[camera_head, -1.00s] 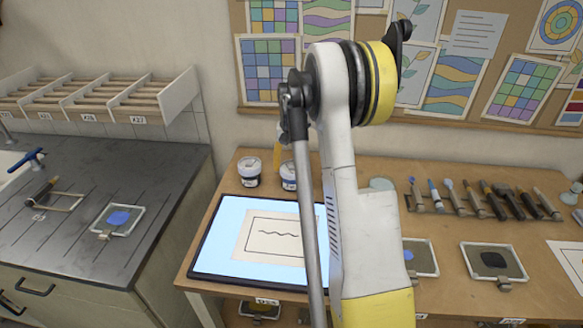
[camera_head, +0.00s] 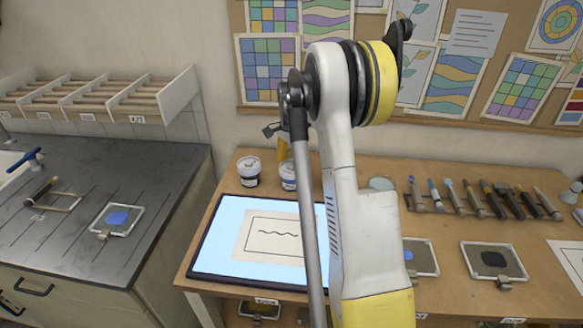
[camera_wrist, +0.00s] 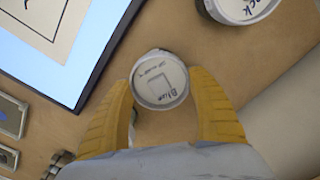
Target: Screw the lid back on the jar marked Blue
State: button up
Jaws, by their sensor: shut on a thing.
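The jar marked Blue (camera_head: 289,175) stands on the wooden table behind the light panel, partly hidden by my arm. Its white round lid (camera_wrist: 161,78), marked "Blue" on top, shows in the wrist view between my yellow fingers. My gripper (camera_wrist: 161,86) is shut on the lid from both sides. In the head view only a bit of my gripper (camera_head: 282,152) shows, just above and behind the jar. The lid looks level over the jar; I cannot tell how tightly it is seated.
A second white-lidded jar (camera_head: 249,171) stands close on the left; its lid in the wrist view (camera_wrist: 240,8) ends in "ck". The lit panel (camera_head: 215,240) with a drawing lies in front. A tool rack (camera_head: 480,208) and framed trays (camera_head: 493,262) are to the right.

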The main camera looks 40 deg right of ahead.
jog(key=shift+m, duration=0.6)
jog(key=o, duration=1.2)
jog(key=shift+r+p, duration=1.95)
jog(key=shift+r, duration=1.15)
jog(key=shift+a, duration=0.1)
